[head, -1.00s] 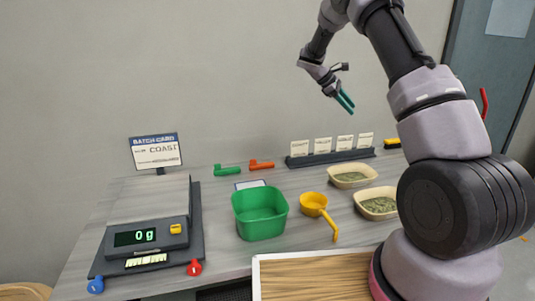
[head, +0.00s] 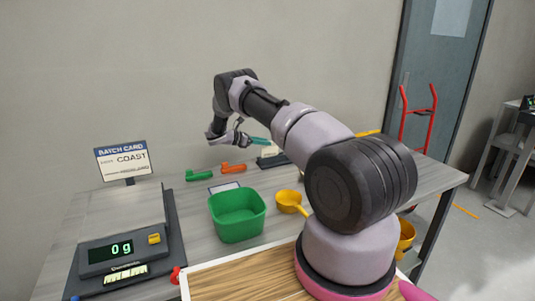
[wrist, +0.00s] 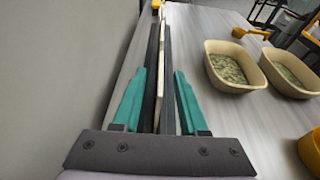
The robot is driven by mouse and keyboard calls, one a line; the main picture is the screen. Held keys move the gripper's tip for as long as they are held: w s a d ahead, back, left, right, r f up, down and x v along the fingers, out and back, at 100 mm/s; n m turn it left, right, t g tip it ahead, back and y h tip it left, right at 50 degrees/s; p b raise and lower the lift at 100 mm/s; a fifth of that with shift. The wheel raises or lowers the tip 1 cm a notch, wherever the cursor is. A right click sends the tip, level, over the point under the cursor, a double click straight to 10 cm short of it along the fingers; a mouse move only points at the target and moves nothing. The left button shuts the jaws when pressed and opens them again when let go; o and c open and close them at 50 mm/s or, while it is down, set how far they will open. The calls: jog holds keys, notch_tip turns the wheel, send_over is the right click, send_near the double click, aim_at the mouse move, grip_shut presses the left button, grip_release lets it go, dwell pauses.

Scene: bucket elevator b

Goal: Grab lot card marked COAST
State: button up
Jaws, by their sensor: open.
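The card rack (head: 273,161) stands at the back of the bench, mostly hidden by my arm in the head view. One pale lot card (head: 270,151) shows there, too small to read. In the wrist view the dark rack (wrist: 165,115) runs lengthwise between my fingers, with pale cards (wrist: 161,68) seen nearly edge-on. Their markings cannot be read from there. My gripper (head: 261,143) has teal fingers, open and empty; in the wrist view its fingers (wrist: 156,73) lie on either side of the rack line. A batch card sign (head: 124,160) reading COAST stands behind the scale.
The scale (head: 122,248) reads 0 g at left. A green bin (head: 237,216), a yellow scoop (head: 289,201), and green (head: 199,175) and orange (head: 233,168) pieces are on the bench. Pale bowls of green flakes (wrist: 230,67) (wrist: 291,76) sit right of the rack.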

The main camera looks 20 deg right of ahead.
aim_at(270, 152)
jog(key=x, duration=0.3)
jog(key=f+x, duration=0.1)
jog(key=x, duration=0.2)
jog(key=shift+d, duration=0.15)
grip_shut()
